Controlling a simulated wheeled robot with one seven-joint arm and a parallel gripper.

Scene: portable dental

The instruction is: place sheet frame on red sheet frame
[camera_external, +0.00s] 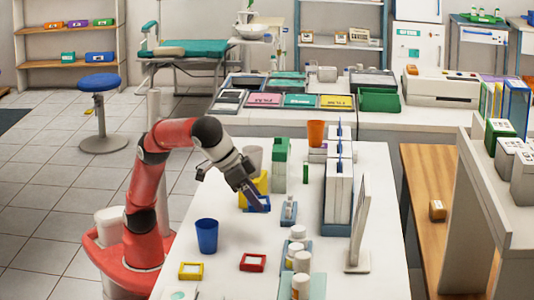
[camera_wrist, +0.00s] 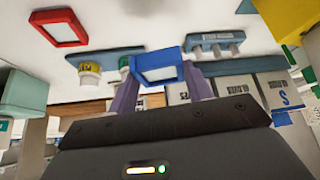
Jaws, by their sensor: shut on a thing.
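A blue sheet frame with a pale centre (camera_wrist: 157,72) is held between the fingers of my gripper (camera_external: 255,196), which is shut on it. In the external view this blue frame (camera_external: 262,205) is tilted, beside a yellow box. The red sheet frame (camera_external: 253,262) lies flat on the white table, nearer the front than my gripper. It also shows in the wrist view at the upper left (camera_wrist: 58,27), apart from the held frame. Nothing lies on the red frame.
A yellow frame (camera_external: 190,271) lies left of the red frame, with a blue cup (camera_external: 206,236) behind them. White bottles (camera_external: 300,262) stand close on the right. A yellow box (camera_external: 258,183), a green box (camera_external: 280,168) and white binders (camera_external: 338,185) stand farther back.

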